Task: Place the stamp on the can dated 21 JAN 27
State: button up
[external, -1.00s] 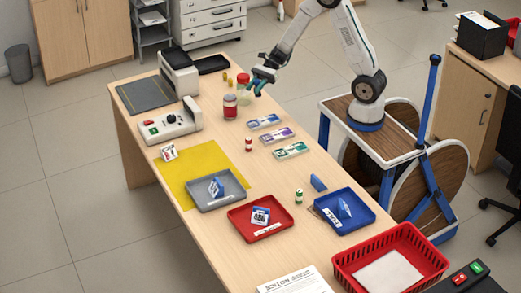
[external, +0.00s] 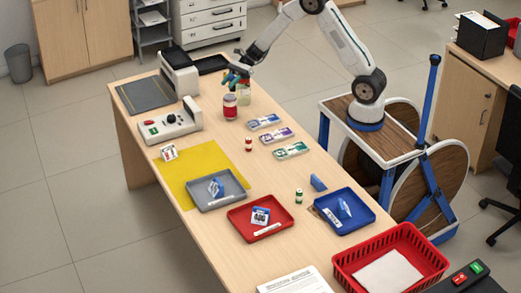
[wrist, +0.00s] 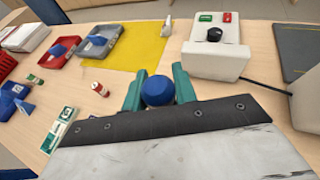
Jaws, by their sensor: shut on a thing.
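My gripper (external: 236,80) is over the far part of the counter, above and beside the jars. A red-and-white can-like container (external: 230,107) stands just in front of the gripper. A small red-and-white can (external: 248,144) and a small green-and-white can (external: 299,196) stand nearer. No date is legible on any of them.
Grey (external: 226,202), red (external: 236,224) and blue (external: 368,222) trays hold blue pieces and cards. A yellow mat (external: 180,178) lies left. A control box (external: 168,126) and a grey machine (external: 180,72) stand at the far left. Several flat colored packs (external: 278,135) lie mid-counter.

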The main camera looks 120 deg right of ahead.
jog(key=shift+w+d, duration=0.3)
jog(key=shift+w, duration=0.2)
jog(key=shift+w+f, duration=0.1)
jog(key=shift+f, duration=1.7)
jog(key=shift+f, duration=0.1)
jog(key=o, duration=1)
